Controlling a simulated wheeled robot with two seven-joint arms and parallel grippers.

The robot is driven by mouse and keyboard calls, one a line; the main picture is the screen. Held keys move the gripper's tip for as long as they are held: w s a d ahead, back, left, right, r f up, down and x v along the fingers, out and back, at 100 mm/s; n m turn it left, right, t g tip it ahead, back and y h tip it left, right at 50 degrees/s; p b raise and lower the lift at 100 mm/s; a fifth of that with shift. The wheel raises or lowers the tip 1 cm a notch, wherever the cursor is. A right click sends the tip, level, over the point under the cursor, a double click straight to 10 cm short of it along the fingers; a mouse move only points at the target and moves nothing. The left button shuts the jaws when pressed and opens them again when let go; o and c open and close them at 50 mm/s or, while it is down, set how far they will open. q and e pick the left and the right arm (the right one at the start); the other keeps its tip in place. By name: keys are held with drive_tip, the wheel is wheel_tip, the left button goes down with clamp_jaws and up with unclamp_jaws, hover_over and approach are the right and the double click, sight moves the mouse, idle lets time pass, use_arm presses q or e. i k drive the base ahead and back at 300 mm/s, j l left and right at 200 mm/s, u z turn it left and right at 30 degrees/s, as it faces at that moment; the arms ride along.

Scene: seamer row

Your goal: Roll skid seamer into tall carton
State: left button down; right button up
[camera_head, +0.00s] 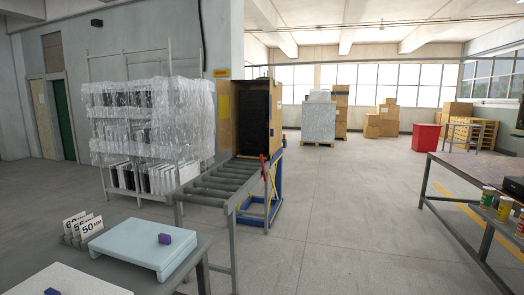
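A tall brown carton (275,118) stands upright at the far end of a grey roller conveyor (222,184). A black, upright, panel-like area (252,118) fills much of its near side. I cannot tell whether this is a machine in the carton or its dark inside. The conveyor rollers are bare. A blue stand (263,212) is under the carton end, with a red upright piece (264,168) at the conveyor's right edge. I cannot pick out a skid seamer for certain. Neither of my grippers shows in the head view.
A plastic-wrapped rack (150,120) stands left of the conveyor. A workbench (470,178) is at right. Open floor (340,215) lies between.

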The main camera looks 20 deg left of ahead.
sight(253, 105)
drive_tip(key=i, duration=3.05)
drive_tip(key=i+u, duration=0.15)
drive_tip(key=i, duration=0.35)
drive_tip(key=i+l+u, duration=0.15)
drive_tip(key=i, duration=0.3)
drive_tip(key=i+l+u, duration=0.2)
drive_tip(key=i, duration=0.3)
drive_tip(key=i+l+u, duration=0.15)
drive_tip(key=i, duration=0.3)
drive_tip(key=l, duration=0.1)
